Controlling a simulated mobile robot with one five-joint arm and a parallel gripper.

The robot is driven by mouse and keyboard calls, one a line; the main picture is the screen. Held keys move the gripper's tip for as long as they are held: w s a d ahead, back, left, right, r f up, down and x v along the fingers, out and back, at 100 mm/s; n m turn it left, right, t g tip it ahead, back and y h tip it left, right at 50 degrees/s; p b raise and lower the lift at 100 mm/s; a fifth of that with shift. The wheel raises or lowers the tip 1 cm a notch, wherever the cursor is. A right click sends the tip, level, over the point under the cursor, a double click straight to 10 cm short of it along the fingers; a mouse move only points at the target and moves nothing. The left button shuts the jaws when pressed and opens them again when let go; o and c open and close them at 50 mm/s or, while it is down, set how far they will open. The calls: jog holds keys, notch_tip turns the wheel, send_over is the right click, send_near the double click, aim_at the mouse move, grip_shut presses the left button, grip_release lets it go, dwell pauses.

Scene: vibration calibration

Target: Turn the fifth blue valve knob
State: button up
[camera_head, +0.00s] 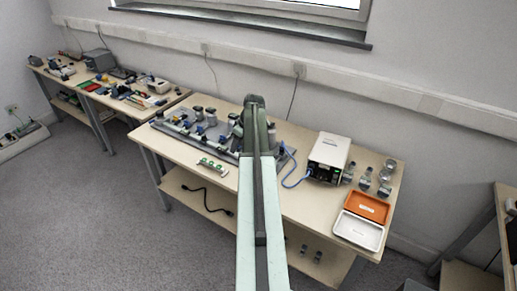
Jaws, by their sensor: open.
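A grey panel (176,131) lies on the middle table, with metal cylinders (211,117) and several small blue knobs (199,129) on it. The knobs run in a row from the panel's left end toward my arm. They are too small to show how each is turned, and I cannot tell which one is the fifth. My arm reaches from the bottom centre over the panel and hides part of its right side. My gripper (238,131) is at the arm's far end, low over the panel among the fittings. It is open, but its fingertips are hard to make out.
A white instrument box (328,157) with a blue cable stands right of the panel, beside glass jars (365,178). An orange tray (366,207) and a white tray (358,231) lie at the right end. A small green-and-white strip (212,165) lies in front of the panel.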

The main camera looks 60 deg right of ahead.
jog(key=s+d, duration=0.7)
jog(key=d, duration=0.3)
jog(key=shift+h, duration=0.3)
jog(key=b+x, duration=0.7)
jog(key=shift+w+a+f, duration=0.2)
jog(key=shift+a, duration=0.05)
jog(key=shift+r, duration=0.15)
grip_shut()
jog(key=shift+d+t, duration=0.1)
jog(key=shift+t, duration=0.2)
